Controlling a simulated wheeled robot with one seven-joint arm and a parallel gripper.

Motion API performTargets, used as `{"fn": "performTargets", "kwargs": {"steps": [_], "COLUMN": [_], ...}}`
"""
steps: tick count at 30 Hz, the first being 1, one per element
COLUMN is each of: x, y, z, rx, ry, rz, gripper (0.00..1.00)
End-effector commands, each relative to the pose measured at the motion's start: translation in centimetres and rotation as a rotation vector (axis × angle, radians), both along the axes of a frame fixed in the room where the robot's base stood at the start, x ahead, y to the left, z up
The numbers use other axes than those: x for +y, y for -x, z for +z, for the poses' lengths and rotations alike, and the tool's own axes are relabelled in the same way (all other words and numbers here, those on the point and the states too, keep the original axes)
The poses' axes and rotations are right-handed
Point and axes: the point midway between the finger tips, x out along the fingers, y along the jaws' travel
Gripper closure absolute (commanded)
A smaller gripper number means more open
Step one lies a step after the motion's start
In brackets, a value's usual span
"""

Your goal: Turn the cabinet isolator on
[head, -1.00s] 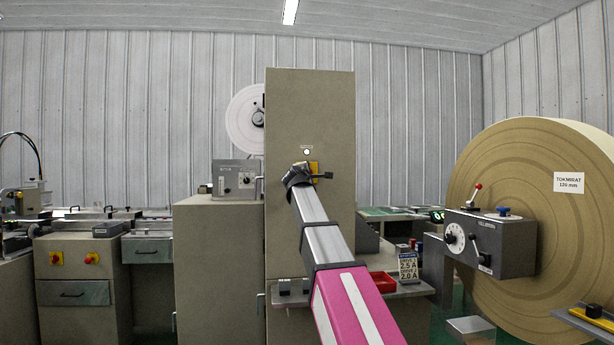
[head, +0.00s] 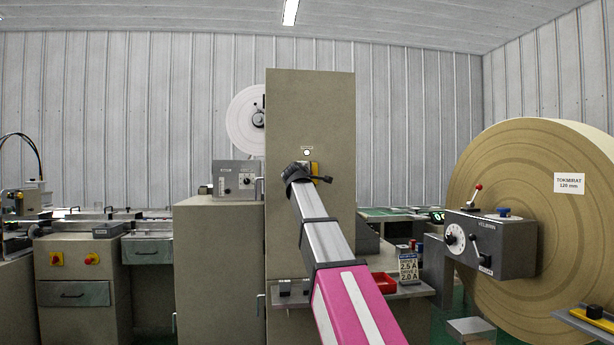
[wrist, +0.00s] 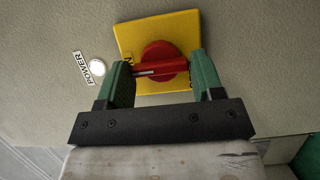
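The isolator is a red rotary knob (wrist: 160,60) on a yellow square plate (wrist: 127,37), fixed to the cabinet front. In the wrist view my gripper's green fingers (wrist: 161,70) stand on either side of the knob's handle. They appear to press on its two ends. The handle lies nearly level in that view, while the plate is tilted. The plate's lettering is partly hidden by my fingers. In the head view the yellow plate (head: 314,168) shows behind my gripper (head: 322,178), and the knob is hidden.
A white round lamp (wrist: 97,67) with a POWER label (wrist: 82,70) is beside the plate. The tall beige cabinet (head: 310,110) stands in the middle. A shelf with a red tray (head: 384,282) is at lower right, near a large paper roll (head: 530,160).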

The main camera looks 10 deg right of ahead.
Motion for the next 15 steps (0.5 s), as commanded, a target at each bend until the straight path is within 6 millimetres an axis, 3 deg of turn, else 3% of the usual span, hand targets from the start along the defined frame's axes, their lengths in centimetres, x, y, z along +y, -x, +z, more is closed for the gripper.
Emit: {"fn": "performTargets", "kwargs": {"steps": [1,2,15], "x": [-0.02,-0.02,0.26], "y": [0.03,0.02,0.69], "z": [-0.03,-0.03,-0.04], "rx": [0.000,0.000,-0.001], "ry": [0.001,0.001,0.001], "rz": [-0.001,-0.001,0.001], "gripper": [0.22,0.16,0.16]}}
